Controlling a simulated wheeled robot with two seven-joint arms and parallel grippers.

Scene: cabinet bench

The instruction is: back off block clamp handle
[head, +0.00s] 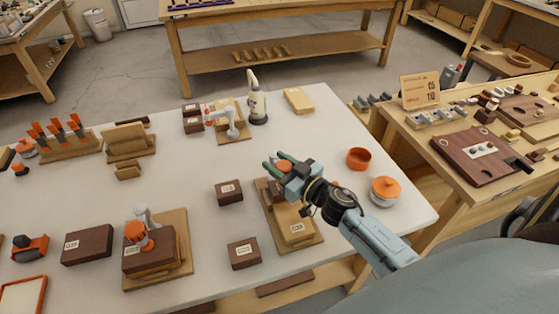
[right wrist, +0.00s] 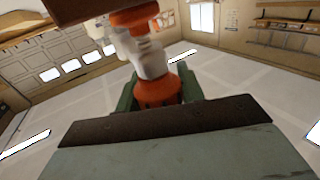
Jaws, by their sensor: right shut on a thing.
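My right gripper (head: 277,162) reaches over the middle-right wooden board (head: 310,238) with its green fingers shut on an orange clamp handle (head: 284,167). The right wrist view shows the orange handle (right wrist: 158,92) between the green fingers, with a pale grey clamp part joined to it and another orange part beyond. A brown block (right wrist: 95,8) shows at the top of that view. In the head view my gripper hides most of this clamp. A similar clamp with an orange handle (head: 136,232) stands on the front-left board. My left gripper is not in view.
Dark labelled blocks (head: 229,192) stand on the white table (head: 330,110), left of the gripper. An orange bowl (head: 358,158) and a lidded orange-topped pot (head: 385,190) stand to the right, close to my arm. Another board with a clamp (head: 233,128) stands behind.

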